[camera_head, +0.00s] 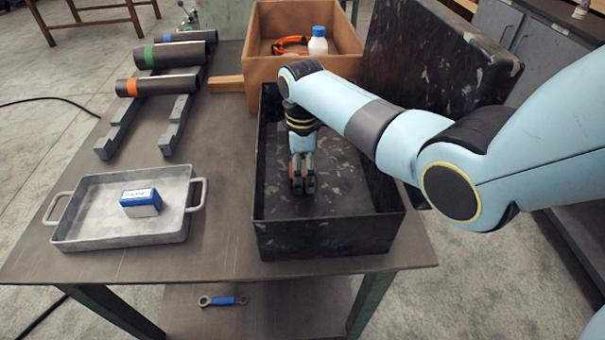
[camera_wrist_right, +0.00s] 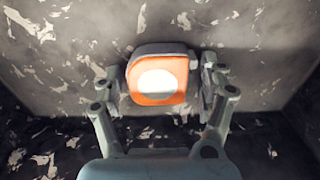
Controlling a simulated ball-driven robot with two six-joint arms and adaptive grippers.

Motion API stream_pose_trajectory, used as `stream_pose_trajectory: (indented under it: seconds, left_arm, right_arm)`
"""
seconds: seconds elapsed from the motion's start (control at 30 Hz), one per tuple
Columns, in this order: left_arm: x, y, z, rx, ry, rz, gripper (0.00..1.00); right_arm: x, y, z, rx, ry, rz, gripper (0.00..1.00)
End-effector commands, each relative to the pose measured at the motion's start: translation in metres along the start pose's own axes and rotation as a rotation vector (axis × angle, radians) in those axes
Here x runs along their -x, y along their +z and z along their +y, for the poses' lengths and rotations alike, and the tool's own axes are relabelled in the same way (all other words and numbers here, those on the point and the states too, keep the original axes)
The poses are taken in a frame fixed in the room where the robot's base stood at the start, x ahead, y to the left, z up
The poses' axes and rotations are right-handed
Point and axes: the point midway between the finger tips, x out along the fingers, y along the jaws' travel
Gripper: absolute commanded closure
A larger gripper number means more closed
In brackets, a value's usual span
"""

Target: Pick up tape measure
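The tape measure (camera_wrist_right: 157,82) is orange and dark grey with a bright round face. In the right wrist view it sits between the two fingers of my right gripper (camera_wrist_right: 160,86). The left finger pad is close against its side. The right pad is also very near, and I cannot tell whether both press on it. In the head view my right gripper (camera_head: 302,174) points down inside the black metal box (camera_head: 330,237), low near its floor. The tape measure is mostly hidden there by the fingers. My left gripper is not in view.
The black box's walls surround the gripper, and its raised lid (camera_head: 435,60) stands behind. A cardboard box (camera_head: 226,85) holds a white bottle (camera_head: 317,42) and an orange item. A metal tray (camera_head: 85,215) holds a blue-white box (camera_head: 141,201). Pipes (camera_head: 160,84) rest on rails at left.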

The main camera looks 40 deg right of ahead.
Motion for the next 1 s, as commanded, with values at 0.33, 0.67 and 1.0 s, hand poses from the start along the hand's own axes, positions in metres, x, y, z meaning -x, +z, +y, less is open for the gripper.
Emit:
stream_pose_trajectory:
  seconds: [0.33, 0.67, 1.0]
  left_arm:
    - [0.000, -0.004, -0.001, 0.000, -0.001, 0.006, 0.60]
    - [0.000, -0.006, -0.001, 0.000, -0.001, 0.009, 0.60]
    - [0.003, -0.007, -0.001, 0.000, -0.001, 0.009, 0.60]
  right_arm:
    - [0.000, 0.000, 0.000, 0.000, 0.000, 0.000, 0.73]
    - [0.004, 0.000, 0.001, 0.000, 0.001, 0.000, 0.82]
    - [0.066, 0.000, 0.001, -0.001, 0.004, 0.001, 0.82]
